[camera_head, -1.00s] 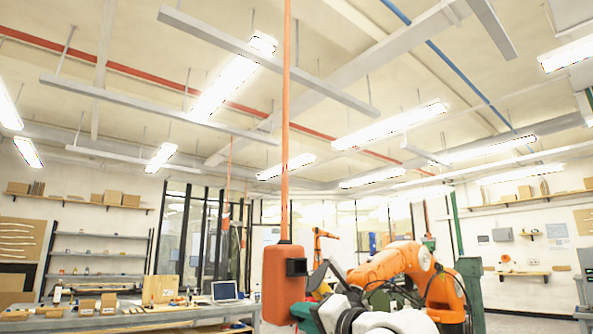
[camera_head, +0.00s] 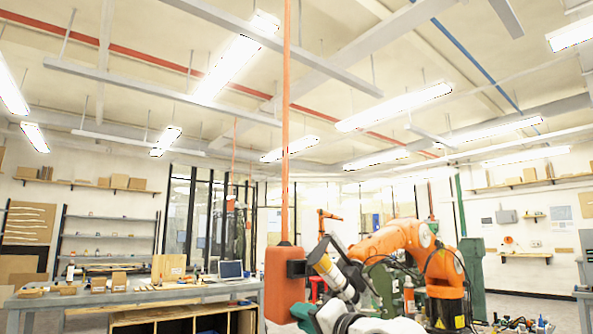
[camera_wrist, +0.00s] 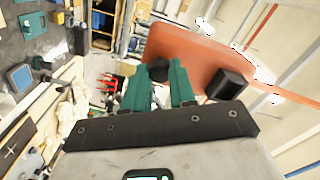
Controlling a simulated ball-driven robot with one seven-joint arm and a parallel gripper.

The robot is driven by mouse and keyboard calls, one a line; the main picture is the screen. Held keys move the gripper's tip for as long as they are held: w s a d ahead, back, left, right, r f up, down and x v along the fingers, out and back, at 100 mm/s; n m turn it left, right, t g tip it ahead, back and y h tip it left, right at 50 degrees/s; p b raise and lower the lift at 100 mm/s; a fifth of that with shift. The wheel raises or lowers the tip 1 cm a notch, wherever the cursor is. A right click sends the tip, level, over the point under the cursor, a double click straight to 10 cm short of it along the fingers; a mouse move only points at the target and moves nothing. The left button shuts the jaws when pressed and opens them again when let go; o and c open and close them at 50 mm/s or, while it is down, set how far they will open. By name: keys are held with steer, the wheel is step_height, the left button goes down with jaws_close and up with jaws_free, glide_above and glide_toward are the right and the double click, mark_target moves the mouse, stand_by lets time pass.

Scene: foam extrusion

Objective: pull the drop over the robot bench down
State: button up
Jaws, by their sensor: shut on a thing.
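The drop is an orange box (camera_head: 283,278) at the lower end of an orange vertical line that runs up to the ceiling. It has a black socket on its right side, seen in the wrist view too (camera_wrist: 228,84), where the orange body (camera_wrist: 190,52) lies just beyond my fingers. My gripper (camera_wrist: 165,73) has teal fingers, shut on the drop at its lower end, by a dark round part. In the head view my gripper (camera_head: 303,313) is at the box's lower right corner. The exact contact is partly hidden.
An orange robot arm (camera_head: 395,240) stands close on the right beside a green post. A workbench (camera_head: 130,298) with a laptop (camera_head: 231,270) and boxes is at the left. Shelves (camera_head: 108,245) line the back wall. Lights and beams hang overhead.

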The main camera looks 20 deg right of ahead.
steer(key=shift+f, duration=0.35)
stand_by(0.3)
steer(key=shift+f, duration=0.85)
steer(key=o, duration=1)
steer(key=shift+s, duration=0.15)
steer(key=shift+p+v, duration=0.4)
steer(key=shift+v, duration=2)
steer(key=shift+d, duration=0.1)
